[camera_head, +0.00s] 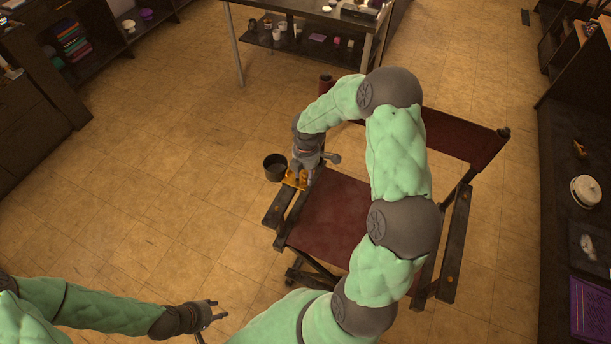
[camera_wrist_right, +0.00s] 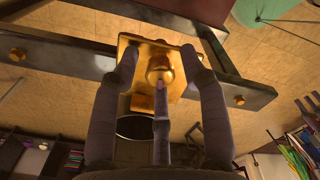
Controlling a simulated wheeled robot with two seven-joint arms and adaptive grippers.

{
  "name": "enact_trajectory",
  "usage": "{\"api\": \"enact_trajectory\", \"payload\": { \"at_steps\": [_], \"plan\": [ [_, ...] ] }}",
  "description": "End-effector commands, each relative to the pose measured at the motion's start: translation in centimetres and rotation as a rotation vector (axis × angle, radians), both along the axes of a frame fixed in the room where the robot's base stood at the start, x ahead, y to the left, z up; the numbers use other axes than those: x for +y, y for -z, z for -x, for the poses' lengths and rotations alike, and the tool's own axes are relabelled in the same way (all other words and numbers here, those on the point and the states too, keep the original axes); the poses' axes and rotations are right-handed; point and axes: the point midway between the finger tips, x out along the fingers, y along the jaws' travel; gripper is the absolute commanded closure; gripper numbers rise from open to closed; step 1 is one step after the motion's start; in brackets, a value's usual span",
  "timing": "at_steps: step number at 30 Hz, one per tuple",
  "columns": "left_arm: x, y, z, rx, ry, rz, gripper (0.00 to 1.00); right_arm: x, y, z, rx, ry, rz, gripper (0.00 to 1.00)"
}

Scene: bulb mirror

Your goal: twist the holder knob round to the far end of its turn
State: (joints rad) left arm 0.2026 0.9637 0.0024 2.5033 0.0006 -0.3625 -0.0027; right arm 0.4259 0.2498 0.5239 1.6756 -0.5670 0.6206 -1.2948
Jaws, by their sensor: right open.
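The gold holder knob (camera_wrist_right: 160,70) stands out from a gold mounting plate (camera_wrist_right: 128,48) on the chair's armrest in the right wrist view. My right gripper (camera_wrist_right: 160,80) is open, with one finger on each side of the knob and a third below it. I cannot tell whether the fingers touch the knob. The dark round cup holder (camera_wrist_right: 131,128) is partly hidden behind the fingers. In the head view, the cup holder (camera_head: 276,167) hangs beside the armrest, and my right gripper (camera_head: 299,176) covers most of the gold plate. My left gripper (camera_head: 213,312) is open and empty, low over the floor.
The folding chair's dark red seat (camera_head: 325,215) and dark armrest (camera_head: 283,206) lie under and beside my right arm. A table (camera_head: 300,12) with cups on its lower shelf stands at the back. Shelves line both sides. The floor (camera_head: 170,185) left of the chair is clear.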

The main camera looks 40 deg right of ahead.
Motion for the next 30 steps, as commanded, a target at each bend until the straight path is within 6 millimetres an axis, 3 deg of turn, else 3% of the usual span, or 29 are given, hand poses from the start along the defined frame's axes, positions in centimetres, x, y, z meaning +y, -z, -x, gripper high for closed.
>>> {"api": "enact_trajectory", "payload": {
  "at_steps": [17, 25, 26, 30],
  "plan": [
    [0.0, 1.3, 0.0, 0.0, 0.0, 0.0, 0.6, 0.0, 0.0, 0.0, 0.0, 0.256, 0.0, 0.56],
    [0.0, 1.3, 0.0, 0.0, 0.0, 0.0, 0.6, 0.0, -0.1, 0.0, 0.0, 0.274, 0.0, 0.56],
    [0.0, 1.3, 0.0, 0.0, 0.0, 0.0, 0.6, 0.0, -0.1, 0.0, 0.0, 0.274, 0.0, 0.59],
    [0.0, 1.3, 0.0, 0.0, 0.0, 0.0, 0.6, 0.0, -0.1, 0.0, 0.0, 0.273, 0.0, 0.98]
  ]
}}
